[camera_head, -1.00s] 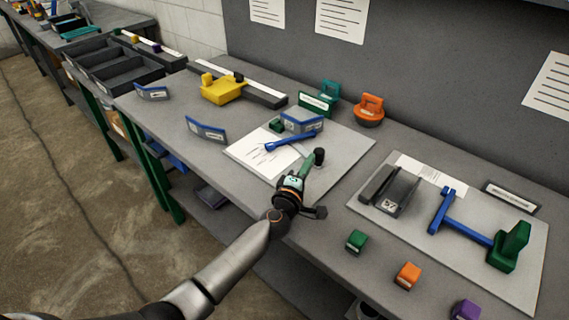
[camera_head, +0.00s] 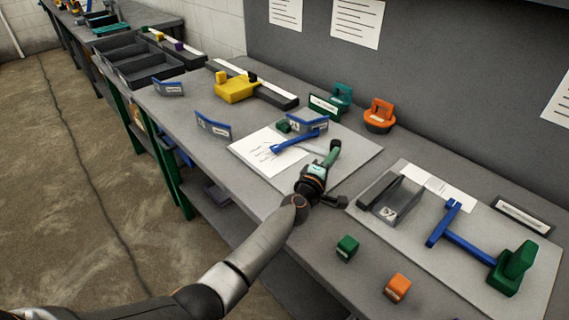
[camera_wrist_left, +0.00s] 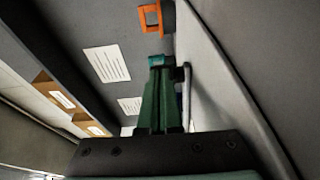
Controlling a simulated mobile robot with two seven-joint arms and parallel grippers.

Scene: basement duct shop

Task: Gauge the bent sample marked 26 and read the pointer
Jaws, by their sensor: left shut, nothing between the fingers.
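A dark grey bent channel sample (camera_head: 410,198) lies on the right pale board; its white label is too small to read surely as 26. Beside it on that board lies a blue T-shaped tool (camera_head: 464,240) with a green block (camera_head: 512,268) at its right end. On the left pale board (camera_head: 357,160) are a blue bar (camera_head: 299,141), a grey block with a blue-edged label (camera_head: 307,122) and a printed sheet. My left gripper (camera_head: 333,149) is shut and empty above this board, right of the bar. Its green fingers (camera_wrist_left: 160,105) show together in the wrist view. I see no readable pointer.
A green cube (camera_head: 347,247) and an orange cube (camera_head: 397,288) sit near the bench's front edge. An orange handled piece (camera_head: 379,115) and a teal one (camera_head: 341,97) stand behind.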

